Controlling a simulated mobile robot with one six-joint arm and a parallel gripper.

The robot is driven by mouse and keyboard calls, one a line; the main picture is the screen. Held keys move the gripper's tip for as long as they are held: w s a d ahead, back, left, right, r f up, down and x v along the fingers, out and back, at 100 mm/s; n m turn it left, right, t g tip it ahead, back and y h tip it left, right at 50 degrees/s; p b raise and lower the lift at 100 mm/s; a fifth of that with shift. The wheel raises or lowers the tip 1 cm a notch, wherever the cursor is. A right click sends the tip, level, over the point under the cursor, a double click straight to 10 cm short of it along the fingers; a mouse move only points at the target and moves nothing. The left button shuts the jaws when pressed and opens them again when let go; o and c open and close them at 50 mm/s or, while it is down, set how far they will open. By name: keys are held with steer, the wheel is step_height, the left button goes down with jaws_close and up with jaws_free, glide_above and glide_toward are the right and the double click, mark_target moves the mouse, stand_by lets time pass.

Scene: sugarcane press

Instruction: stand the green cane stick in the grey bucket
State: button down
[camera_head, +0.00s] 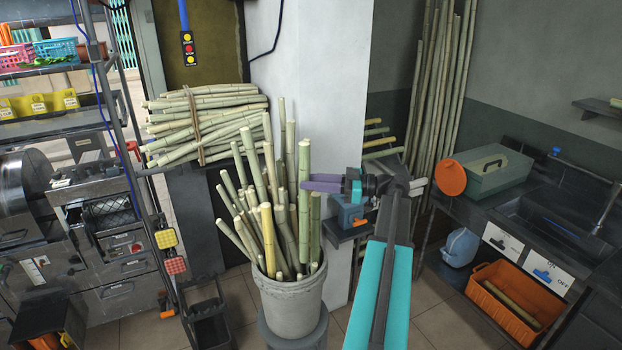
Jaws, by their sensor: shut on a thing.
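The grey bucket (290,306) stands on a round grey base and is packed with several pale green and yellowish cane sticks. My gripper (318,185), with purple fingers, is shut on an upright green cane stick (304,158) above the right side of the bucket. The stick's top rises above the fingers. Its lower part runs down among the other canes at the bucket mouth. Its bottom end is hidden, so I cannot tell whether it rests on the bucket floor.
A tied bundle of canes (205,120) lies on a stand behind the bucket. Tall canes (440,90) lean in the back corner. An orange crate (515,305) and a green-grey toolbox (485,172) are at right. The press machine (95,225) stands at left.

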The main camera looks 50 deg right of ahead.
steer(key=shift+w+a+r, duration=0.1)
steer(key=shift+w, duration=0.05)
steer(key=shift+d+f, duration=0.2)
stand_by(0.3)
steer(key=shift+f+b, duration=5.45)
steer(key=shift+f, duration=2.3)
steer(key=c, duration=1.4)
jaws_free()
steer(key=shift+f, duration=0.1)
